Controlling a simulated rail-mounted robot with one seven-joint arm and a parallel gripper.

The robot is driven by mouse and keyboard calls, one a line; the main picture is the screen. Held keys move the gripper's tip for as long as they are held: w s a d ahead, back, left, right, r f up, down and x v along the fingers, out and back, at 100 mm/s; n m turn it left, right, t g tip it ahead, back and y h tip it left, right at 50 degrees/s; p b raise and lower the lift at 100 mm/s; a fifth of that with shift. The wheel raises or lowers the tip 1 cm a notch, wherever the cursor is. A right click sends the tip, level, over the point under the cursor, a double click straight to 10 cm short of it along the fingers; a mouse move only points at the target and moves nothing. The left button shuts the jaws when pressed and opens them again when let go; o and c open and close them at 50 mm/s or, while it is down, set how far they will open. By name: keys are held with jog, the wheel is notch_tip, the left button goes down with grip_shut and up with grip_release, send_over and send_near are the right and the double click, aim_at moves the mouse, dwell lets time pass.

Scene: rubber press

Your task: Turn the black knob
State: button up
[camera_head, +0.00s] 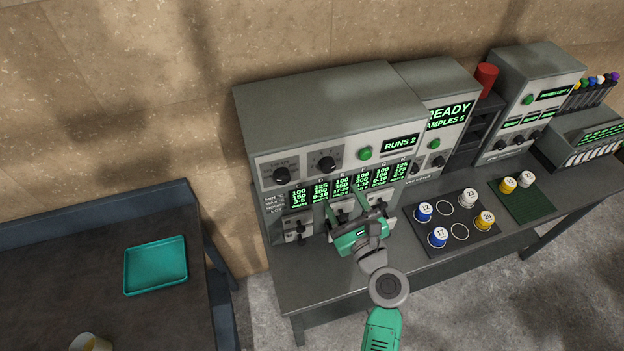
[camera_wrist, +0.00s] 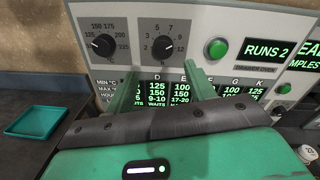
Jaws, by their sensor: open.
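Two round black knobs are on the front of the large grey machine (camera_head: 320,95). The left knob (camera_head: 281,175) has a temperature dial; it also shows in the wrist view (camera_wrist: 102,45). The right knob (camera_head: 326,163) has a dial with smaller numbers; in the wrist view (camera_wrist: 162,46) it appears above and between my fingertips. My green gripper (camera_head: 358,210) is open and empty in front of the panel's lower part. Its two fingers also show in the wrist view (camera_wrist: 161,68), spread apart. I see no contact with either knob.
A green button (camera_head: 365,153) and the RUNS 2 display (camera_head: 400,143) are right of the knobs. Small black levers (camera_head: 299,229) line the panel below. A black mat (camera_head: 450,244) with several capped containers lies right. A teal tray (camera_head: 156,266) is on the left table.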

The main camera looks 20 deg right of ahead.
aim_at(329, 169)
jog(key=shift+m, duration=0.6)
jog(key=w, duration=0.7)
jog(key=shift+w+r, duration=0.15)
jog(key=shift+w, duration=0.2)
jog(key=c, duration=1)
